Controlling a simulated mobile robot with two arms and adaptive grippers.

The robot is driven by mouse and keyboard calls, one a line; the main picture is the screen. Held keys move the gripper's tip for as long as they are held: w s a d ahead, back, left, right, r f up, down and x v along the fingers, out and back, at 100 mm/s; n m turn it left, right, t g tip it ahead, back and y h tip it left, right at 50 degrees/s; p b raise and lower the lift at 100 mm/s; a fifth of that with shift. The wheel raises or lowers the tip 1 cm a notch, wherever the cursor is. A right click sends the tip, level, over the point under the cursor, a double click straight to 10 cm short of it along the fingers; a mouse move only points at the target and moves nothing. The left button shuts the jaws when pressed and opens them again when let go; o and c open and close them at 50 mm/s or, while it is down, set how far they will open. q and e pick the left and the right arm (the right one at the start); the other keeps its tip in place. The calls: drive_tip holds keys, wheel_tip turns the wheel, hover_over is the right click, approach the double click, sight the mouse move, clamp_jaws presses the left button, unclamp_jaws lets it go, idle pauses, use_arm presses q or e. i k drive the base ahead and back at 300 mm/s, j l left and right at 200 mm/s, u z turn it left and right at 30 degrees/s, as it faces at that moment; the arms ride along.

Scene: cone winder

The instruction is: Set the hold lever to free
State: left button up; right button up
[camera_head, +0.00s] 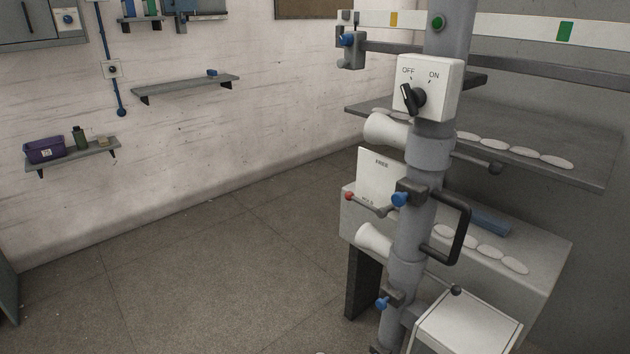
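A white plate (382,174) stands beside the grey post, with "FREE" at its top and a partly hidden, hard-to-read word at its bottom. A thin lever with a red ball knob (349,196) lies low across the plate's bottom edge, near the lower word. The knob is at the lever's left end, and its right end runs toward the post. Neither of my grippers is in view, and nothing touches the lever.
The grey post (406,272) carries an OFF/ON switch box (443,75), blue knobs (400,199) and a black handle (464,218). White cones (374,240) sit beside it. A grey bench (548,262) stands behind. The floor (215,270) to the left is clear.

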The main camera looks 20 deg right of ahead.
sight(381, 213)
drive_tip(key=i+j+u, duration=0.15)
drive_tip(key=i, duration=0.25)
drive_tip(key=i+j, duration=0.1)
drive_tip(key=i, duration=0.4)
drive_tip(key=i+z, duration=0.1)
drive_tip(key=i, duration=0.4)
drive_tip(key=i+j+z, duration=0.1)
drive_tip(key=i, duration=0.4)
drive_tip(key=i+j, duration=0.25)
drive_tip(key=i, duration=0.3)
drive_tip(key=i+l+z, duration=0.1)
drive_tip(key=i+z, duration=0.2)
drive_tip(key=z, duration=0.15)
drive_tip(key=i+z, duration=0.25)
drive_tip(key=z, duration=0.25)
drive_tip(key=i+j+z, duration=0.2)
drive_tip(key=z, duration=0.25)
drive_tip(key=i+j+z, duration=0.25)
drive_tip(key=z, duration=0.2)
drive_tip(key=i+j+z, duration=0.1)
drive_tip(key=z, duration=0.35)
drive_tip(key=i+j+z, duration=0.15)
drive_tip(key=z, duration=0.35)
drive_tip(key=i+j+z, duration=0.2)
drive_tip(key=z, duration=0.25)
drive_tip(key=i+j+z, duration=0.1)
drive_tip(key=j+z, duration=0.2)
drive_tip(key=z, duration=0.15)
drive_tip(key=j+z, duration=0.25)
drive_tip(key=z, duration=0.25)
